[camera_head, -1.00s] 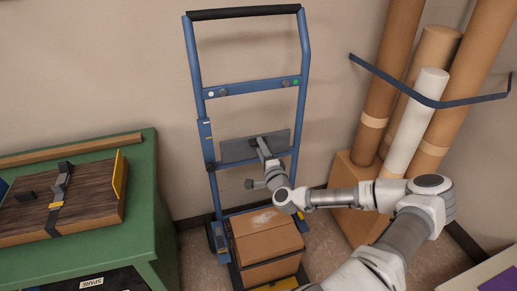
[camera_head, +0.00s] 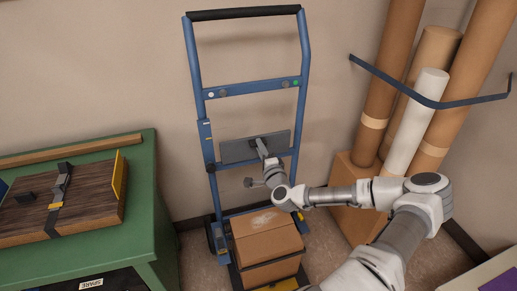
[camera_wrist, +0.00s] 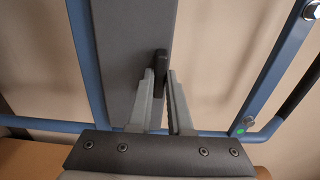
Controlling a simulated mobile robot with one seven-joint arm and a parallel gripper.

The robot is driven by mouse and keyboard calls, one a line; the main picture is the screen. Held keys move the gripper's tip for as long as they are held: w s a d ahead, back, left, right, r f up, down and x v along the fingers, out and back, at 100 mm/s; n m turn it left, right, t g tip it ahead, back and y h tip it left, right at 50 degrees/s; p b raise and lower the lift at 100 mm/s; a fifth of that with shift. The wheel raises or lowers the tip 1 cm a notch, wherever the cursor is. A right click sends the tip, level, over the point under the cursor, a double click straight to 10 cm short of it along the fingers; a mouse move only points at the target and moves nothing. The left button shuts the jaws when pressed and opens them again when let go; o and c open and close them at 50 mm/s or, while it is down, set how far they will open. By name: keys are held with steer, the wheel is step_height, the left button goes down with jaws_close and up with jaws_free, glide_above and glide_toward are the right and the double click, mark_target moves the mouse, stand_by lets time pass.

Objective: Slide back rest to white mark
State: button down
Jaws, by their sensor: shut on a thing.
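The back rest is a grey rectangular plate (camera_head: 236,151) spanning the blue hand truck frame, below the upper crossbar. My gripper (camera_head: 262,149) is at the plate's right part in the head view. In the wrist view, the fingers of my gripper (camera_wrist: 162,82) are closed on a small dark handle (camera_wrist: 160,62) on the grey plate (camera_wrist: 125,60).
A cardboard box (camera_head: 265,236) sits on the hand truck's base below the plate. A green table (camera_head: 146,190) with a wooden case stands at the left. The wall is close behind the truck.

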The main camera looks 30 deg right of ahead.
step_height(320, 180, up, 9)
steer(key=p, duration=0.6)
steer(key=shift+r+p, duration=0.15)
steer(key=shift+p, duration=0.15)
stand_by(3.4)
steer(key=c, duration=0.8)
jaws_free()
steer(key=shift+c, duration=0.2)
steer(key=shift+s, duration=0.1)
steer(key=v, duration=0.5)
